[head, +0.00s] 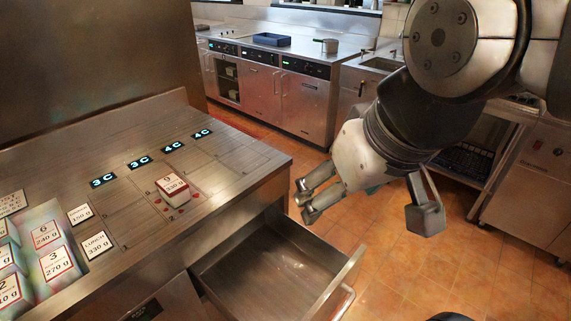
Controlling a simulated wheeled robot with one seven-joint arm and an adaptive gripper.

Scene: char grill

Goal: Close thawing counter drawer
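The thawing counter drawer (351,277) is pulled out from the front of the steel counter (232,196). Its steel tray is empty as far as I can see, and its handle (342,301) is on the outer front at the lower right. My gripper (306,203) is above and beyond the drawer's far side, apart from the handle. Its fingers point left toward the counter corner. Nothing shows between the fingers, but how far apart they are is hard to judge from this angle.
A small stacked pack (172,190) lies on the counter top, with several labelled packs (57,264) at the left. Small lit displays (140,162) line the counter. Steel cabinets (306,103) stand along the back. The tiled floor (470,262) right of the drawer is mostly clear.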

